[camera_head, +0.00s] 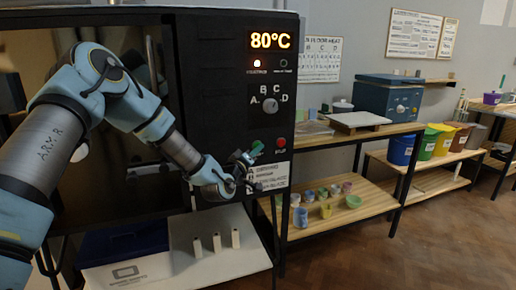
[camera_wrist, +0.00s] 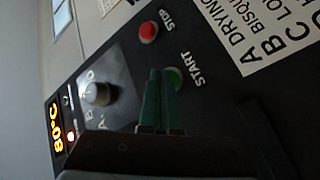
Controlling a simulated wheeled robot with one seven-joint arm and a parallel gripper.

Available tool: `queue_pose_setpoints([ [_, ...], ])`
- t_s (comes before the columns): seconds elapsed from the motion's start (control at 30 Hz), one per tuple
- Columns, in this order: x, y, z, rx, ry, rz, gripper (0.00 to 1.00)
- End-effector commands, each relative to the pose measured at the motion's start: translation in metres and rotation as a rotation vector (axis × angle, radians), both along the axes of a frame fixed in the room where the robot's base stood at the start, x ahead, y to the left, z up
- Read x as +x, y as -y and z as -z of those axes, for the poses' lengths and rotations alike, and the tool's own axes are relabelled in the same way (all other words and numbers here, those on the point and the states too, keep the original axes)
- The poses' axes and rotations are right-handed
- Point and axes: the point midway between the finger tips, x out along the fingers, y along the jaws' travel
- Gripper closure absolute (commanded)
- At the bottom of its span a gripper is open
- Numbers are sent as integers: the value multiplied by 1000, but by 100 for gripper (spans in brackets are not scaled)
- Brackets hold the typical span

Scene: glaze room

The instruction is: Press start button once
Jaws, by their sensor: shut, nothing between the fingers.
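The green START button (camera_wrist: 176,78) is on the kiln's black control panel (camera_wrist: 205,105), beside its START label. My gripper's two green fingers (camera_wrist: 161,72) are together and empty, with their tips beside the button and partly covering it in the wrist view. I cannot tell whether the tips touch it. In the head view my gripper (camera_head: 256,151) is at the lower part of the panel, left of the red STOP button (camera_head: 281,142). The red button also shows in the wrist view (camera_wrist: 149,31).
The selector knob (camera_head: 268,105) is above the buttons. The display (camera_head: 270,41) reads 80°C and an orange lamp (camera_head: 257,63) below it is lit. A wooden shelf (camera_head: 330,218) with small cups stands right of the kiln. Floor at the right is clear.

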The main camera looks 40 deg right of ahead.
Motion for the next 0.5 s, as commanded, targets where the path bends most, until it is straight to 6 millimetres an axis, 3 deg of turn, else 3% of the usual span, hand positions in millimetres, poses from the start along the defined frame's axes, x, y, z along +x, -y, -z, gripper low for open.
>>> queue_pose_setpoints([
  [0.5,-13,-5,0,0,0,0,100],
])
